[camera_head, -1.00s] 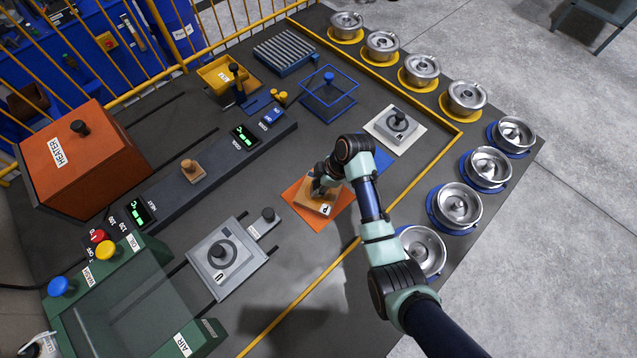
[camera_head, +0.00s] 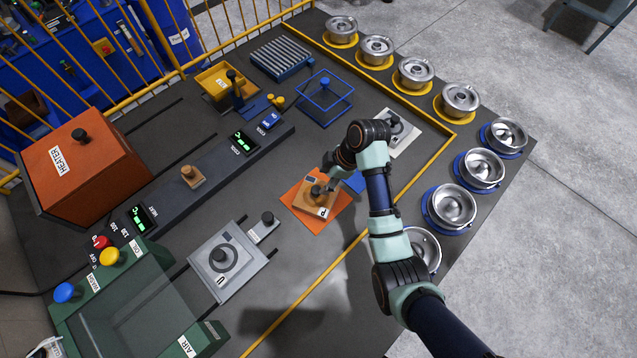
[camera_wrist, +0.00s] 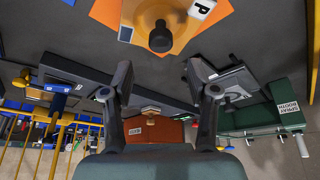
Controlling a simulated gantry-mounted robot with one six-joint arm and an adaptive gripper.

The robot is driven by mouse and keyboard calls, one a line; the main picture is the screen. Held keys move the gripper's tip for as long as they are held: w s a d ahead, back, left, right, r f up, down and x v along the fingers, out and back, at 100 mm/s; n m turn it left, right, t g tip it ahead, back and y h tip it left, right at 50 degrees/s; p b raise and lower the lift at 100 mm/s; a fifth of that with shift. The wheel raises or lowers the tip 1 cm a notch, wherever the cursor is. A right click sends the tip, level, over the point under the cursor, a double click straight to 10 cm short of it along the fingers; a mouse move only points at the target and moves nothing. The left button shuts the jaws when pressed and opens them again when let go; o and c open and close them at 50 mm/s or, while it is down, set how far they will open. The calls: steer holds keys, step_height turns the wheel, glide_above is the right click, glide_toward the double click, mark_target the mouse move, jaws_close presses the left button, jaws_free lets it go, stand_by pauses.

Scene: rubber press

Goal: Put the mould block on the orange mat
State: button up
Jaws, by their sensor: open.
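The mould block, a tan block (camera_head: 307,201) with a dark knob and a white "P" label, lies flat on the orange mat (camera_head: 336,219), turned a little against the mat's edges. The mat shows around it. In the wrist view the block (camera_wrist: 186,32) and its knob are at the top, over the orange mat (camera_wrist: 104,12). My gripper (camera_head: 329,182) is just right of the knob in the head view, partly hidden by my wrist. In the wrist view my gripper (camera_wrist: 160,82) has its fingers wide apart with nothing between them, and the knob is beyond the fingertips, clear of both.
A blue mat (camera_head: 355,182) lies partly behind my arm. A grey block marked "M" (camera_head: 397,131) sits on a white mat. A blue wire frame (camera_head: 325,97) and metal pots (camera_head: 460,97) stand beyond.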

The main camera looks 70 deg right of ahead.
steer(key=v, duration=0.4)
stand_by(0.3)
steer(key=w+a+r+m+t+h, duration=0.15)
steer(key=w+a+r, duration=0.35)
steer(key=w+a, duration=0.5)
steer(key=w+a+r+t+h, duration=0.1)
steer(key=w+a+r+t, duration=0.35)
steer(key=a, duration=0.95)
steer(key=a+r+m+t, duration=0.1)
steer(key=a+r, duration=0.4)
steer(key=a, duration=0.2)
steer(key=a+r+m+t+y, duration=0.1)
steer(key=a+r, duration=0.4)
steer(key=a, duration=0.3)
steer(key=shift+w+a+r+t, duration=0.15)
steer(key=shift+w+r+t, duration=0.05)
steer(key=shift+r+t, duration=0.1)
step_height(320, 180, up, 26)
steer(key=p, duration=2.6)
steer(key=shift+p, duration=0.35)
